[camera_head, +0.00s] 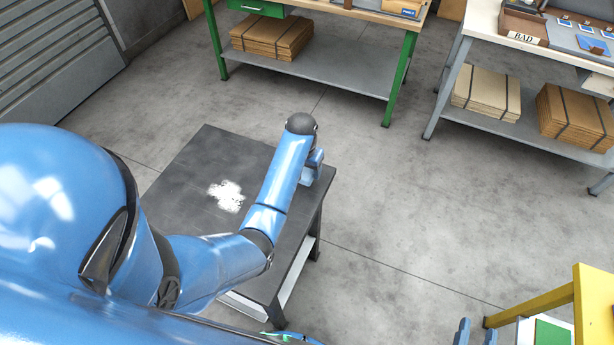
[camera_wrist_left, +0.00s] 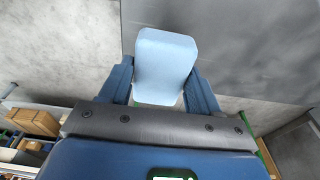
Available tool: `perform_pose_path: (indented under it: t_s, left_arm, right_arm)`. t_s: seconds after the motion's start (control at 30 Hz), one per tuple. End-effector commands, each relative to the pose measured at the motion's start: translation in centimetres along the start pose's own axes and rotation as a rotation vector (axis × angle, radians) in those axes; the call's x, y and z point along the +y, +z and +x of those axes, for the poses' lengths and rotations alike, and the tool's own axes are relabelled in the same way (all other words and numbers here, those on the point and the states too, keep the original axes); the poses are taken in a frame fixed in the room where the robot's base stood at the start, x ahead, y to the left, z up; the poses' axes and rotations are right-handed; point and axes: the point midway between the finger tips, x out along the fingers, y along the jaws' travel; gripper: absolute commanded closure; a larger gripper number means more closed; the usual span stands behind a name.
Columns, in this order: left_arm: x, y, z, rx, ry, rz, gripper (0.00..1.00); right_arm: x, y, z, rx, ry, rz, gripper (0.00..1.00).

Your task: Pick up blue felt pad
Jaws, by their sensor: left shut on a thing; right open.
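The light blue felt pad (camera_wrist_left: 166,60) fills the space between the two fingers of my left gripper in the left wrist view. Both fingers press on its sides, and its face is toward the camera. In the head view my left gripper (camera_head: 315,166) is at the right edge of the dark table (camera_head: 185,165), largely hidden behind my forearm. The pad cannot be made out clearly there, and I cannot tell whether it touches the table.
A white powdery patch (camera_head: 227,196) lies on the dark table. A green-framed bench (camera_head: 330,70) and a grey bench (camera_head: 480,25) with a BAD bin (camera_head: 524,28) stand at the back. A yellow-framed table (camera_head: 585,295) is at lower right. The floor between is clear.

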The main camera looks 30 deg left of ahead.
Motion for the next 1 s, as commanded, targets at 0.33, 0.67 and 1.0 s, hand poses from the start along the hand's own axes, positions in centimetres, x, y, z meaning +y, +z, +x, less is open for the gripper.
perform_pose_path:
  t_s: [0.33,0.67,1.0]
  left_arm:
    - [0.0,-1.4,-8.2,0.006,0.0,0.0,0.68]
    - [0.0,-1.9,-12.7,0.0,0.0,0.0,0.68]
    - [0.0,-2.1,-13.5,0.0,0.0,0.0,0.68]
  right_arm:
    - [0.0,0.3,0.0,0.0,0.0,0.0,0.57]
    - [0.0,-1.8,0.0,0.0,0.0,0.0,0.57]
    - [0.0,-2.6,-0.1,0.0,0.0,0.0,0.57]
